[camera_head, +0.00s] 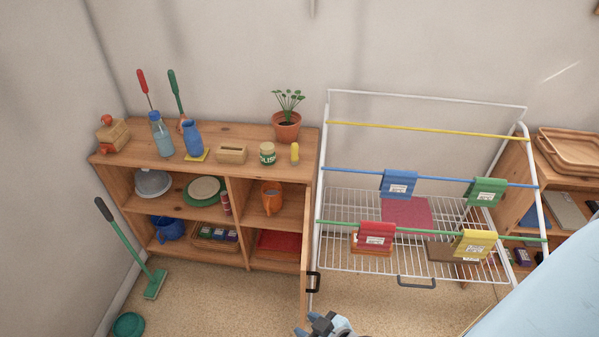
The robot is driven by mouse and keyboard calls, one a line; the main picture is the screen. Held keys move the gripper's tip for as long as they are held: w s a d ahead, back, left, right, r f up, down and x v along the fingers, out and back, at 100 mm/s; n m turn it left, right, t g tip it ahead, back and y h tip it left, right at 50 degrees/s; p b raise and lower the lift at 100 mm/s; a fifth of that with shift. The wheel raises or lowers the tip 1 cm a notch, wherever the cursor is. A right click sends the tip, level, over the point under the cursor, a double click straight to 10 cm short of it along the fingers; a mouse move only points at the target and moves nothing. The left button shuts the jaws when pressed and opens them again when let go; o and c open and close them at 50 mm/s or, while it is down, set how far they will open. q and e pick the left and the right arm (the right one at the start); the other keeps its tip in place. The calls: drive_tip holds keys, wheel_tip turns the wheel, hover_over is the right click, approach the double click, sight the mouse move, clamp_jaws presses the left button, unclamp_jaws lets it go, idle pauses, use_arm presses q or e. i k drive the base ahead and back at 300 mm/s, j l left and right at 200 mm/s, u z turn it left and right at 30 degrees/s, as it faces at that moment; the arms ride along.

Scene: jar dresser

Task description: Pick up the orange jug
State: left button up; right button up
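The orange jug (272,198) stands upright on the upper right shelf of the open wooden dresser (225,137), below the top board. My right gripper (325,322) shows only in part at the bottom edge, in front of the dresser and well apart from the jug. Its fingers are too cut off and small to tell whether they are open or shut. My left gripper is not in view.
An open wooden door (306,240) with a dark handle juts forward at the dresser's right end. A white drying rack (420,205) stands to its right. A green broom (130,245) leans at the left. A potted plant (287,120) and bottles stand on top.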

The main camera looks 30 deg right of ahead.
sight(271, 191)
drive_tip(key=l+z, duration=0.1)
drive_tip(key=l, duration=0.4)
drive_tip(key=i+l+z, duration=0.15)
drive_tip(key=l, duration=0.3)
drive_tip(key=l+z, duration=0.1)
drive_tip(key=l, duration=0.4)
